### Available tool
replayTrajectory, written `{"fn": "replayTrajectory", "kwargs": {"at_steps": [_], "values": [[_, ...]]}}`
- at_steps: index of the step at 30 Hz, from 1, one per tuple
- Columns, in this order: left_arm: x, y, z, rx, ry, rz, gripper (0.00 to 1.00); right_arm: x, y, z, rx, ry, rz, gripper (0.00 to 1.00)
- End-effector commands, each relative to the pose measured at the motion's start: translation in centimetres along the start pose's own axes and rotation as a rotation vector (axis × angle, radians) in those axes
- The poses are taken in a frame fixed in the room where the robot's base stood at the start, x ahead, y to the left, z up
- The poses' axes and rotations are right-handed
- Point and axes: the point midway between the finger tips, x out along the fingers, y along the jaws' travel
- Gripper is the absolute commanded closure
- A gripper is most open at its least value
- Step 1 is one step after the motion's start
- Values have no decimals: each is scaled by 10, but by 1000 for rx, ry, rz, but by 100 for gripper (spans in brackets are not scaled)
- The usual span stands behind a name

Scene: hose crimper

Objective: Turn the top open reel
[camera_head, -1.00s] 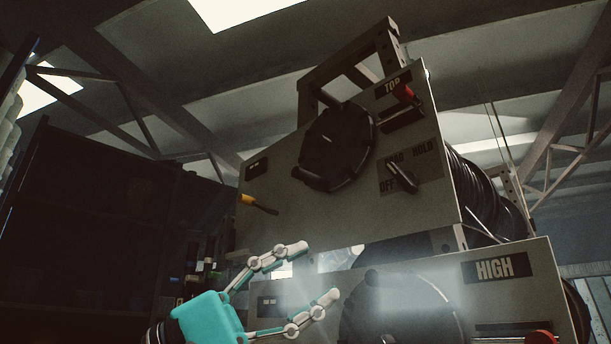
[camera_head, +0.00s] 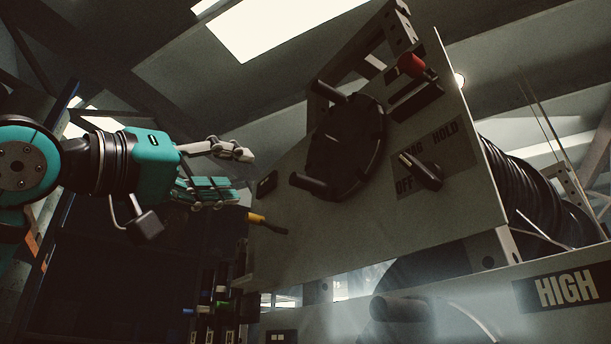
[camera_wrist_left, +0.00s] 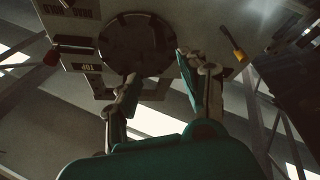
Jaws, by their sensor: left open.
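The top reel (camera_head: 346,146) is a dark round hand wheel on the grey upper panel (camera_head: 430,225). In the head view two dark handles stick out from it, one at the upper left (camera_head: 331,93) and one at the lower left (camera_head: 311,184). My left gripper (camera_head: 245,172) is open and empty, left of the reel and apart from it. In the left wrist view the reel (camera_wrist_left: 137,43) lies beyond my two spread fingers (camera_wrist_left: 165,85). My right gripper is out of view.
A red-tipped lever (camera_head: 411,65) and a dark DRAG/HOLD/OFF knob (camera_head: 422,170) sit right of the reel. A yellow-handled part (camera_head: 266,223) juts from the panel below my gripper. A lower panel marked HIGH (camera_head: 566,290) has another handle (camera_head: 398,308).

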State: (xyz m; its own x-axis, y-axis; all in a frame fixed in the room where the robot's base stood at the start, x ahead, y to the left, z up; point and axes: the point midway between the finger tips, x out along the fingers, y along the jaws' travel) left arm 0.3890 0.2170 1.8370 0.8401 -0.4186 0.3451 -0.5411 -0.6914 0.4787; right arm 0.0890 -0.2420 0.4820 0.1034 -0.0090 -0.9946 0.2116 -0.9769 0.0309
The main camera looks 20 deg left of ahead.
Motion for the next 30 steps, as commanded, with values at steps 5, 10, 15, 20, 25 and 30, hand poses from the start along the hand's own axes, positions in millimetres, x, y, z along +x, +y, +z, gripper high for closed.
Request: {"fn": "replayTrajectory", "kwargs": {"at_steps": [5, 10, 15, 20, 25, 30], "values": [[45, 2, -1, -3, -9, -1, 57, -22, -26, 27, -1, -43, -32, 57], [82, 2, -1, -3, -8, 0, 57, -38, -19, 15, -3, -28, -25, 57], [115, 2, 0, -4, -8, 0, 57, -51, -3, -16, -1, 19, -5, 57], [135, 1, 1, -4, -7, 1, 57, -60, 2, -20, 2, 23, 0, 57], [144, 0, 2, -2, -4, 1, 57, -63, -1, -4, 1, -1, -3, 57], [145, 0, 3, -2, -4, 1, 57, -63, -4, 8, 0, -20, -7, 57]]}}
